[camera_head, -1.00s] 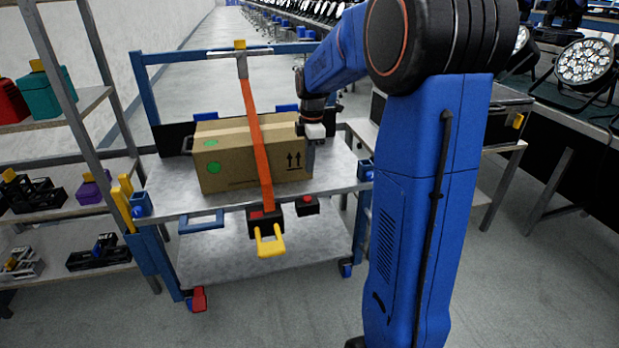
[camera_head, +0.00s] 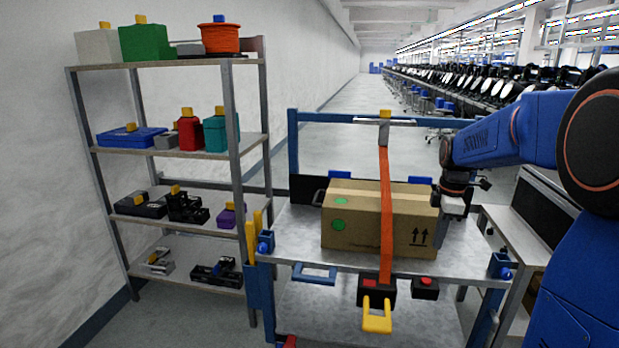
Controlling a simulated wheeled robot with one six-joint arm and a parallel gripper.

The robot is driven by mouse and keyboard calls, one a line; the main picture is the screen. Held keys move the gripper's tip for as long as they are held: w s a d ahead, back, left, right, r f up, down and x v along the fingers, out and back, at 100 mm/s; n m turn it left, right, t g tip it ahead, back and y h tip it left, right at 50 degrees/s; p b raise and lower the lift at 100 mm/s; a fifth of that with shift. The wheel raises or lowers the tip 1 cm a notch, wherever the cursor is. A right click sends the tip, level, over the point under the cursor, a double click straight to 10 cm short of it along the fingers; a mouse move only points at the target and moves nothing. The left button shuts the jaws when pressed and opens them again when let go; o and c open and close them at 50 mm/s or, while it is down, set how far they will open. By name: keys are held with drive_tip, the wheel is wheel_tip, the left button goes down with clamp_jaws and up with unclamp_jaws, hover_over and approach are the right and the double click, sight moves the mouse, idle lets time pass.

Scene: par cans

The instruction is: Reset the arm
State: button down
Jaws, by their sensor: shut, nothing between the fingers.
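My arm reaches in from the right in the head view, with blue links and black joints. My gripper (camera_head: 451,214) points down at the right end of a cardboard box (camera_head: 350,222). It is shut and empty, and its fingertips are partly hard to make out against the box's right edge. I cannot tell whether it touches the box. The box sits on a grey cart (camera_head: 310,252). An orange strap (camera_head: 386,205) runs over the box to a black buckle with a yellow handle (camera_head: 377,315) at the cart's front edge.
A metal shelf rack (camera_head: 165,62) with several coloured cases and tools stands to the left of the cart. A workbench (camera_head: 525,238) stands behind my arm at the right. Rows of lamps (camera_head: 480,100) line the far right. The aisle floor behind the cart is clear.

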drive_tip(key=s+a+r+m+t, duration=0.1)
drive_tip(key=s+a+r+m, duration=0.1)
drive_tip(key=s+a+m, duration=0.45)
drive_tip(key=s+a+r+m+t, duration=0.1)
drive_tip(key=s+a+r, duration=0.15)
drive_tip(key=s, duration=0.75)
drive_tip(key=s+a+f+m+t, duration=0.1)
drive_tip(key=s+a+f+m, duration=0.1)
drive_tip(key=s, duration=0.5)
drive_tip(key=s+a+f+m+t, duration=0.1)
drive_tip(key=s+a+f+m, duration=0.1)
drive_tip(key=s, duration=0.5)
drive_tip(key=f+m, duration=0.1)
drive_tip(key=m, duration=0.1)
drive_tip(key=shift+a+m, duration=0.2)
drive_tip(key=shift+m, duration=0.15)
